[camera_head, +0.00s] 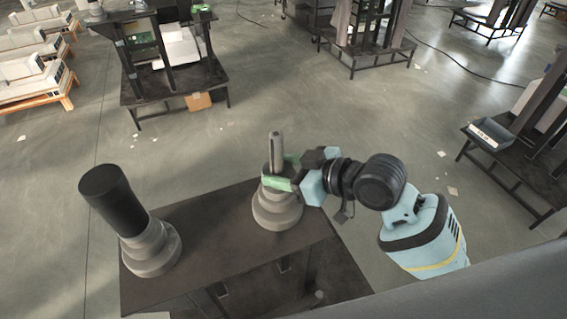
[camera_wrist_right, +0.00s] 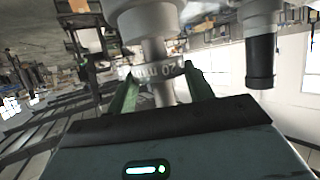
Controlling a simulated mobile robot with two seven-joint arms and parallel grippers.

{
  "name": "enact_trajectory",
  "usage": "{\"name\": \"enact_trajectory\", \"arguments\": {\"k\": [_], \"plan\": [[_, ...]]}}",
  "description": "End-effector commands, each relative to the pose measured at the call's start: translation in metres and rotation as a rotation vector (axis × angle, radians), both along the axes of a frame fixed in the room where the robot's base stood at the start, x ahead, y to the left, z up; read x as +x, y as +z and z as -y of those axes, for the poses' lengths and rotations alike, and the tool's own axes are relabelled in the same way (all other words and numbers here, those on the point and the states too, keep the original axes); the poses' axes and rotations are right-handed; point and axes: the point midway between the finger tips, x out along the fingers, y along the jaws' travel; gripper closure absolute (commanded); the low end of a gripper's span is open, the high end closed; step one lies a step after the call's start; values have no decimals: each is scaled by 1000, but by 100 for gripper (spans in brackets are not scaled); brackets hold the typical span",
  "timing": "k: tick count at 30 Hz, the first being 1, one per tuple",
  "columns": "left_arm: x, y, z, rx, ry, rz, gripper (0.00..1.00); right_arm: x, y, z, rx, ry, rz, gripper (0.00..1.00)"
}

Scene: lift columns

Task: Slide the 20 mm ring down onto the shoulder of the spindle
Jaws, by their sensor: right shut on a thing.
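The spindle (camera_head: 276,148) stands upright on a stepped grey round base near the table's right side. The 20 mm ring (camera_wrist_right: 150,72) is a grey band with its marking upside down in the right wrist view. It is around the spindle's shaft. A length of thinner shaft shows between the ring and the wider grey step, so they look apart. My right gripper (camera_head: 281,171) is shut on the ring, its green fingers on either side; they also show in the right wrist view (camera_wrist_right: 160,90). In the head view the fingers mostly hide the ring. My left gripper is not in view.
A black cylinder on a stepped grey base (camera_head: 152,250) stands on the dark table (camera_head: 215,235) at the left; its black part (camera_wrist_right: 260,62) shows in the right wrist view. The table between the two bases is clear. Other workbenches stand well away on the floor.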

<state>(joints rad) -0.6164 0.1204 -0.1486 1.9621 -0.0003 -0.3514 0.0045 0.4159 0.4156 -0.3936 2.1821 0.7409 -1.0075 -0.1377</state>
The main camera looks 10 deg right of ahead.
Motion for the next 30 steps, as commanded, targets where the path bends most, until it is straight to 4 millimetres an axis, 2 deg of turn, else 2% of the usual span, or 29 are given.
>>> {"name": "enact_trajectory", "arguments": {"k": [12,27,28,30], "plan": [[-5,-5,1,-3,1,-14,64,0,-17,0,1,0,-1,73],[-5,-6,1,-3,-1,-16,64,0,-19,0,0,-1,1,73],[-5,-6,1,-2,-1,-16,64,0,-19,0,0,-1,1,44],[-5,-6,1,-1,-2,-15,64,0,-19,0,0,-1,1,35]]}}
